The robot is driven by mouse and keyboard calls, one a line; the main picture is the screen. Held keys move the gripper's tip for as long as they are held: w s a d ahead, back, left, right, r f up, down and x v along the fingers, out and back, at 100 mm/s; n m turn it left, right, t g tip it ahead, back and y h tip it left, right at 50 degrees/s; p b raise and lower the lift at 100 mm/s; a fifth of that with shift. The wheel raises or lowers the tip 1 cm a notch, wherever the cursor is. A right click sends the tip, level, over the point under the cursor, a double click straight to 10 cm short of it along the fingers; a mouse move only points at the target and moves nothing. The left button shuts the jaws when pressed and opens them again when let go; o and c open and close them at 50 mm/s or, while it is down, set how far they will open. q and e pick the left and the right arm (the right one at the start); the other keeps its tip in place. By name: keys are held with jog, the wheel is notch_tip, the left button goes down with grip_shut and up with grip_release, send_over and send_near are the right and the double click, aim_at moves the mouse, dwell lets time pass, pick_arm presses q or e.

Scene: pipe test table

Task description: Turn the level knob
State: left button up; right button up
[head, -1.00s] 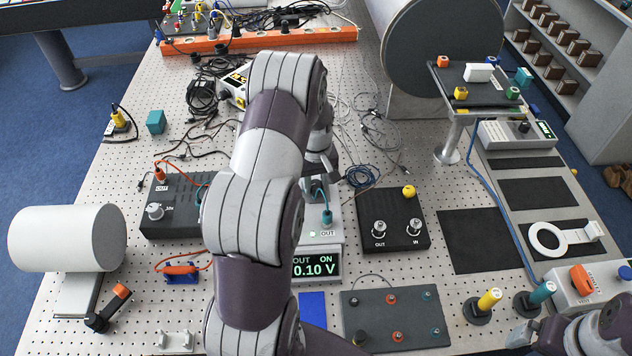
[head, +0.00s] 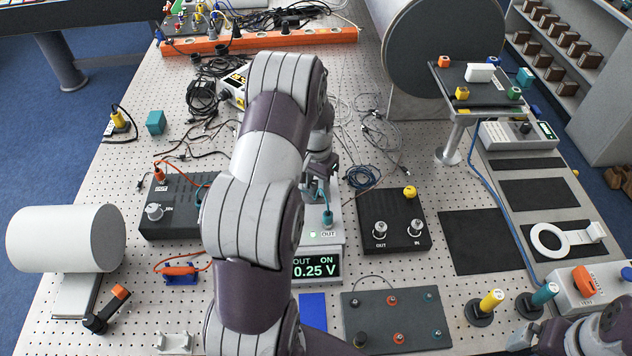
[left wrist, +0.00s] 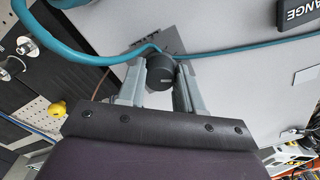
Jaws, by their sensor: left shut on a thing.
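The level knob (left wrist: 160,70) is a small black round knob on the pale face of the instrument box. In the left wrist view it sits between the two grey fingers of my left gripper (left wrist: 158,88), which is shut on it. In the head view my left arm hides the knob, and only part of the left gripper (head: 326,180) shows. The box's display (head: 317,268) reads OUT ON, 0.25 V. My right gripper (head: 528,337) is only partly in view at the lower right corner; its jaw opening is not clear.
A teal cable (left wrist: 95,62) crosses the box face close to my left fingers. A black box with OUT and IN connectors (head: 393,219) stands to the right, another dark box (head: 172,205) to the left. Loose cables lie behind.

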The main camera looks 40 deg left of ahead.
aim_at(317, 183)
pick_arm(q)
jog(key=shift+w+r+m, duration=0.15)
jog(key=shift+m, duration=0.45)
jog(key=o, duration=1)
jog(key=shift+o, duration=0.2)
notch_tip(317, 183, up, 8)
jog(key=b, duration=0.2)
jog(key=shift+r+b, duration=0.25)
jog(key=shift+b, duration=0.1)
notch_tip(317, 183, up, 4)
jog(key=shift+r+p, duration=0.1)
jog(key=shift+p, duration=0.95)
